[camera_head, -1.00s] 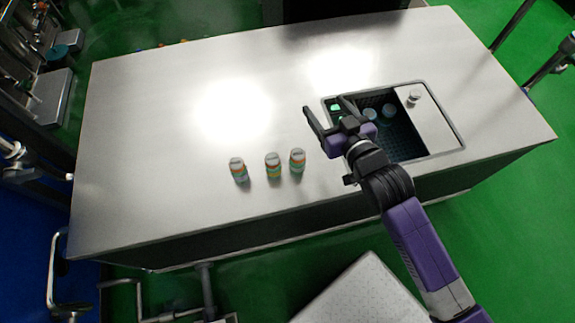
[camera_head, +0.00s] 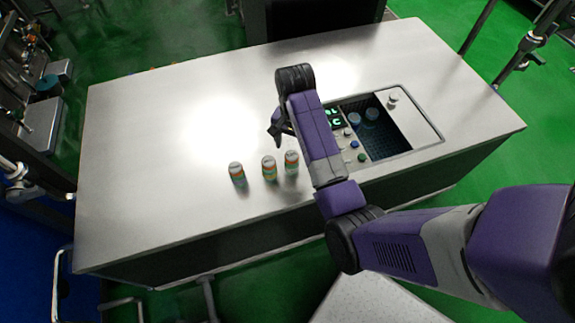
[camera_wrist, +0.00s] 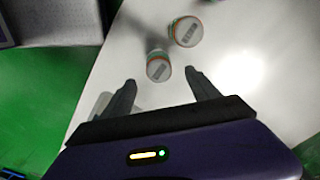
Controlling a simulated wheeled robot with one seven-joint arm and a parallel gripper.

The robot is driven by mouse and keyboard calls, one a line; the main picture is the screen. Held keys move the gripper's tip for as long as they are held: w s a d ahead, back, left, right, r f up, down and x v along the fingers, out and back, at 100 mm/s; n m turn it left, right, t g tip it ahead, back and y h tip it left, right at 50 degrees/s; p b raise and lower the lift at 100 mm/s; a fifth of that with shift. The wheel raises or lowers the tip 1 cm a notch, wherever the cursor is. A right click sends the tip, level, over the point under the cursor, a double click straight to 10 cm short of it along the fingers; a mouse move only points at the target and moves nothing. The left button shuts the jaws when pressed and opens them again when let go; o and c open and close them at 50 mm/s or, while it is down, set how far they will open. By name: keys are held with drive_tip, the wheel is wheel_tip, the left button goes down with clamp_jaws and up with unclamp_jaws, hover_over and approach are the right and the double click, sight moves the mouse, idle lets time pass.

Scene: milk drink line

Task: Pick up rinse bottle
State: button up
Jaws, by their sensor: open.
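Three small bottles with pale caps and green and orange bands stand upright in a row on the steel counter: the left bottle (camera_head: 237,173), the middle bottle (camera_head: 269,169) and the right bottle (camera_head: 291,162). I cannot tell which is the rinse bottle. My gripper (camera_head: 275,132) is above the counter, close behind the right bottle, partly hidden by my arm. In the wrist view my gripper (camera_wrist: 160,80) has its fingers apart. A capped bottle (camera_wrist: 158,66) shows between and just beyond the fingertips, with a second bottle (camera_wrist: 186,31) farther off. Nothing is held.
The steel counter (camera_head: 150,130) is clear to the left and behind the bottles. A recessed dark basin (camera_head: 378,135) with round items in it lies to the right, beside a panel with buttons (camera_head: 353,146). A small white-capped item (camera_head: 393,95) stands at the basin's far edge.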

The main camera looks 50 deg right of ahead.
sight(292, 161)
drive_tip(key=shift+s+a+f, duration=0.2)
drive_tip(key=shift+s, duration=0.05)
drive_tip(key=shift+w+f+p, duration=0.15)
drive_tip(key=shift+f+p, duration=0.2)
drive_tip(key=shift+f, duration=3.4)
clamp_jaws()
drive_tip(key=shift+r, duration=0.15)
